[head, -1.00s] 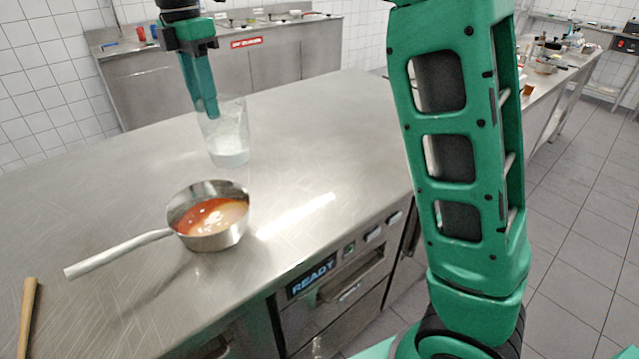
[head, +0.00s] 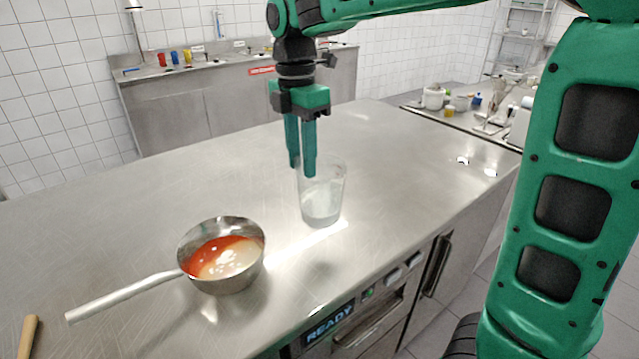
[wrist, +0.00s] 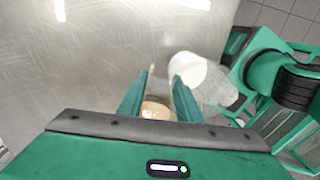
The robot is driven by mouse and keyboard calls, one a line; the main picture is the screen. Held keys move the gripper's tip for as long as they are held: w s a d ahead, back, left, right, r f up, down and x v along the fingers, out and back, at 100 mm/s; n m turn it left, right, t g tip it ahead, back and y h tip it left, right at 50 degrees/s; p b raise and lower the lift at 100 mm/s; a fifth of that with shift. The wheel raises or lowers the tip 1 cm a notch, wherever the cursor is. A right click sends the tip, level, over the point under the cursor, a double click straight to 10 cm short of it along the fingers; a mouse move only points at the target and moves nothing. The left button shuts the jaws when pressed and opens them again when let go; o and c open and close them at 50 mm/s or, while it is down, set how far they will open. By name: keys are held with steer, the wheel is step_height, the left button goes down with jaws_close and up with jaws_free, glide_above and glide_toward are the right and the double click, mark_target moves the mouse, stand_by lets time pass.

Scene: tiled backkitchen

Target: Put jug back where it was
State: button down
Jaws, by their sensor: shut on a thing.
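The jug (head: 322,203) is a clear glass vessel with white contents low inside, roughly upright to the right of the saucepan. My gripper (head: 302,168) points down at its upper left wall and is shut on it, with fingertips at the rim. Whether the jug's base touches the counter is hard to tell. In the wrist view, the jug (wrist: 188,72) shows beside the right finger of my gripper (wrist: 160,82), its white contents visible. The jug's handle cannot be made out.
A steel saucepan (head: 252,272) with red and cream sauce stands on the steel counter (head: 130,215), its handle pointing left. A wooden handle (head: 29,338) lies at the near left. The counter's front edge runs close to the jug. A side worktop with containers (head: 433,98) stands behind right.

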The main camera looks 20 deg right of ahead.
mark_target(319, 177)
steer(key=shift+w+d+f, duration=0.55)
steer(key=shift+d+f, duration=0.25)
steer(key=shift+f, duration=0.45)
steer(key=shift+w+d+f, duration=0.5)
steer(key=shift+d+f, duration=0.35)
steer(key=shift+f, duration=0.4)
steer(key=shift+w+d+f, duration=0.55)
steer(key=shift+d+f, duration=0.25)
steer(key=shift+f, duration=0.45)
steer(key=c, duration=1.3)
jaws_free()
steer(key=shift+f, duration=0.15)
steer(key=r, duration=1.2)
steer(key=shift+w+a+r, duration=0.1)
steer(key=shift+w+r, duration=0.1)
steer(key=shift+w, duration=0.15)
